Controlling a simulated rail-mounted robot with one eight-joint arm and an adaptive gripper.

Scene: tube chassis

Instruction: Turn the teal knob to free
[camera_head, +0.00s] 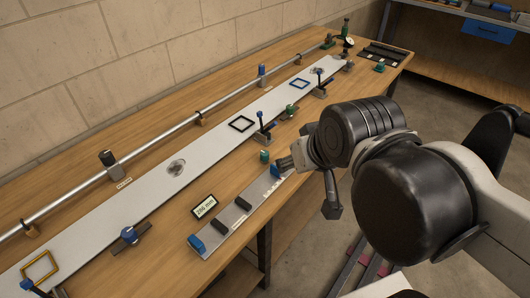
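A small dark teal-green knob (264,156) stands upright on the wooden bench, just left of my wrist. My gripper (285,163) points left and down at the end of the arm, close to the right of these green parts. Its fingers are small and mostly hidden by my wrist, so whether it touches anything or is open cannot be told.
A long pale plate with blue-handled clamps (265,131) and square frames (242,124) runs along the bench. A steel tube (165,137) lies behind it. A display (204,206) reads about 286 mm. A blue knob (130,235) stands front left.

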